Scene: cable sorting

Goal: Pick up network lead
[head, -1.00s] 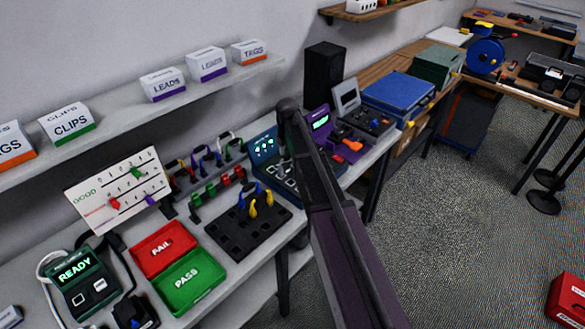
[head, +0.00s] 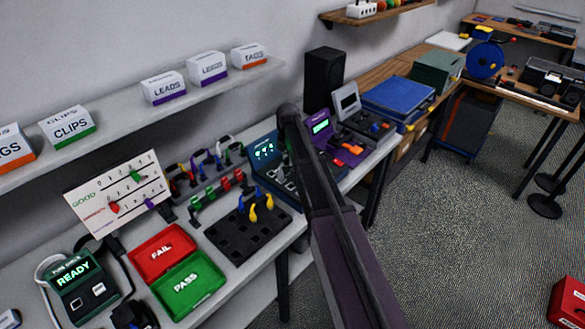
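Several short coloured leads hang on a rack (head: 208,165) at the back of the left bench. Blue and yellow lead ends (head: 254,214) stand in a black slotted tray (head: 228,243) in front of the rack. I cannot tell which of these is the network lead, as the leads are small and carry no readable label. My dark arm rises from the bottom right and bends at the bench, over the teal tester (head: 264,152). My gripper does not show; the arm seems to cover the space beyond the bend.
A red FAIL tray (head: 148,262) and green PASS tray (head: 172,300) lie left of the black tray. A READY device (head: 84,285) stands at far left. A purple tester (head: 321,127) is right of my arm. A shelf with boxes (head: 163,88) overhangs.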

